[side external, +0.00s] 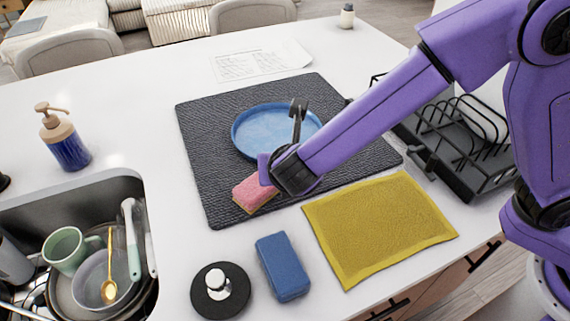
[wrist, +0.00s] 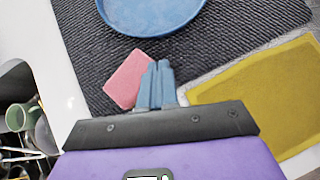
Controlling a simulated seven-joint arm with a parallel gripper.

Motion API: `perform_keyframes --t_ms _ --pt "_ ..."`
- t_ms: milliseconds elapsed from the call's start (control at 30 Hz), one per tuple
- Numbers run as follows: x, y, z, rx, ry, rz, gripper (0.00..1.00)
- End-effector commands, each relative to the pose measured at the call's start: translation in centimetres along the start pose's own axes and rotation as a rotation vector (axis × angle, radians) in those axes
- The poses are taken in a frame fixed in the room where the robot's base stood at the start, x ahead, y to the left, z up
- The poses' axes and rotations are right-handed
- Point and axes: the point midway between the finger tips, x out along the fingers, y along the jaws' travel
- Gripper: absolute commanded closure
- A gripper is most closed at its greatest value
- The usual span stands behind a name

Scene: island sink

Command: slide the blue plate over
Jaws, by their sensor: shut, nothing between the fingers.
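The round blue plate (side external: 265,128) lies on the dark ribbed mat (side external: 205,120). Its near part shows at the top of the wrist view (wrist: 150,15). My gripper (wrist: 158,68) is shut and empty, its two blue-grey fingers together and pointing toward the plate, with a gap of mat between them in the picture. A pink sponge (wrist: 128,78) lies just left of the fingers; I cannot tell if they touch. In the side view the sponge (side external: 254,193) sits at the mat's near edge, partly behind my wrist, and my fingertips are hidden.
A yellow cloth (side external: 380,228) lies right of the mat. A blue block (side external: 283,267) and a black round-based stopper (side external: 221,289) stand in front. The sink with dishes (side external: 100,190) is left, with a soap bottle (side external: 63,140) behind. A black dish rack (side external: 455,165) stands right.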

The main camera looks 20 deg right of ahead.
Motion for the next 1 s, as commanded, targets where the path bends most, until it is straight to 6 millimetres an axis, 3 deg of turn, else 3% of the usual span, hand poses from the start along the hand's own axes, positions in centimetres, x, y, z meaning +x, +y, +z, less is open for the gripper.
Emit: perform_keyframes --t_ms 167,700,1000 --pt "0.5 -0.3 -0.2 0.016 -0.009 -0.02 1.0" --pt "8.6 -0.4 -0.1 0.014 -0.008 -0.017 1.0" --pt "9.7 -0.4 -0.1 0.015 -0.008 -0.015 1.0"
